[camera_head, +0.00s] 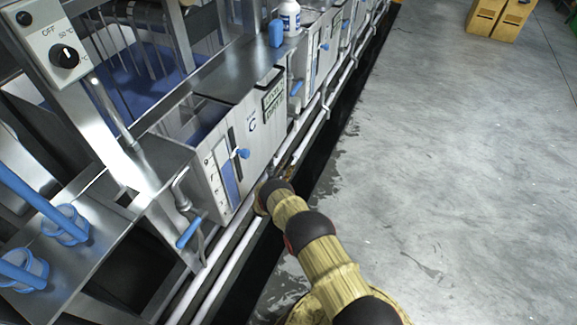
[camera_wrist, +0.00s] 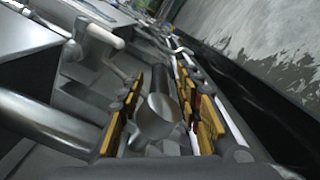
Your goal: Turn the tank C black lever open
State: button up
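Tank C (camera_head: 220,160) is a grey metal box with a "C" mark and a green-and-white label on its front, left of centre in the head view. My gripper (camera_wrist: 163,92) is open in the wrist view, its yellow-padded fingers on either side of a grey rounded metal fitting (camera_wrist: 157,117). I cannot tell whether they touch it. In the head view my arm reaches to the pipes low by tank C's front, and the wrist hides the fingers. I cannot make out the black lever clearly in either view.
A blue-handled valve (camera_head: 188,232) and a blue knob (camera_head: 242,153) are on or beside tank C. White pipes (camera_head: 228,262) run along its base. A pale grey handle (camera_wrist: 97,36) stands ahead left in the wrist view.

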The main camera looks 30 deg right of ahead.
jog(key=shift+w+d, duration=0.4)
jog(key=shift+d, duration=0.2)
jog(key=c, duration=0.3)
grip_shut()
dwell(0.4)
